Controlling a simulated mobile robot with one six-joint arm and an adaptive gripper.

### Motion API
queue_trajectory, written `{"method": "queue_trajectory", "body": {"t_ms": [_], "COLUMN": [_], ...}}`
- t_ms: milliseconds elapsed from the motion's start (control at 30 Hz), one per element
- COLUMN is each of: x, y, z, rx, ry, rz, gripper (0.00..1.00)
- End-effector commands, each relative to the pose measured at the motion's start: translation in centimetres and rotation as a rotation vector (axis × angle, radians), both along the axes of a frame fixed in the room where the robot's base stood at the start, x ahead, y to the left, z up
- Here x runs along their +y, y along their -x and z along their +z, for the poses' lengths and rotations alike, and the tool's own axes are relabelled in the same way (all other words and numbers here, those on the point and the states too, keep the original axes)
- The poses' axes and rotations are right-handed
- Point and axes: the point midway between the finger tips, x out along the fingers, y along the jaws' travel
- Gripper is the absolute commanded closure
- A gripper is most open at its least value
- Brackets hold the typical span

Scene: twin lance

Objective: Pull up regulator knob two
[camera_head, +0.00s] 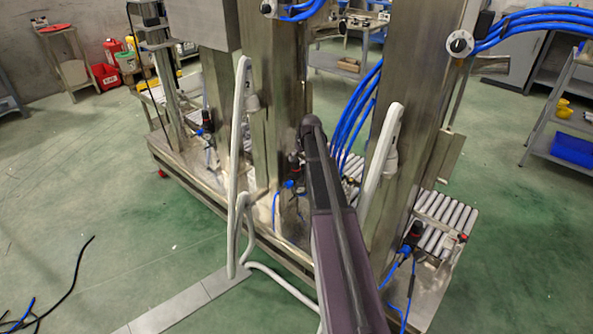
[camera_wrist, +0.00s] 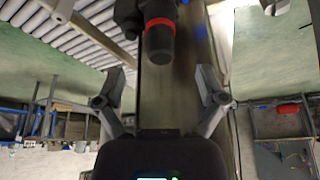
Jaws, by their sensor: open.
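A black regulator knob with a red ring (camera_wrist: 159,42) shows at the top middle of the wrist view, in front of a metal column. My gripper (camera_wrist: 161,78) is open, its two grey fingers spread wide. The knob lies between the finger lines but beyond the tips, and nothing is held. In the head view, black regulators stand low on the machine: one at the right (camera_head: 415,232), one beside my arm (camera_head: 294,164) and one at the left (camera_head: 207,120). I cannot tell which is number two. My gripper is hidden behind my arm there.
The steel machine frame (camera_head: 255,232) bears tall columns, blue hoses (camera_head: 358,120) and roller racks (camera_head: 444,222). White bent tubes (camera_head: 238,150) rise close to my arm. Green floor (camera_head: 100,180) is free at the left, apart from black cables (camera_head: 70,283).

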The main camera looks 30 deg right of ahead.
Motion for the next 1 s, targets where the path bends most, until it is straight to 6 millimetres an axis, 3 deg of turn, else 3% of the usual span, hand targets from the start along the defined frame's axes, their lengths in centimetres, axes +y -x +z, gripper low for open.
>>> {"method": "queue_trajectory", "body": {"t_ms": [600,1000], "x": [-0.1,-0.1], "y": [-2.0,-2.6], "z": [-5.0,-6.3], "rx": [0.0,0.0], "ry": [0.0,0.0], "rz": [0.001,0.001], "gripper": [0.1,0.1]}}
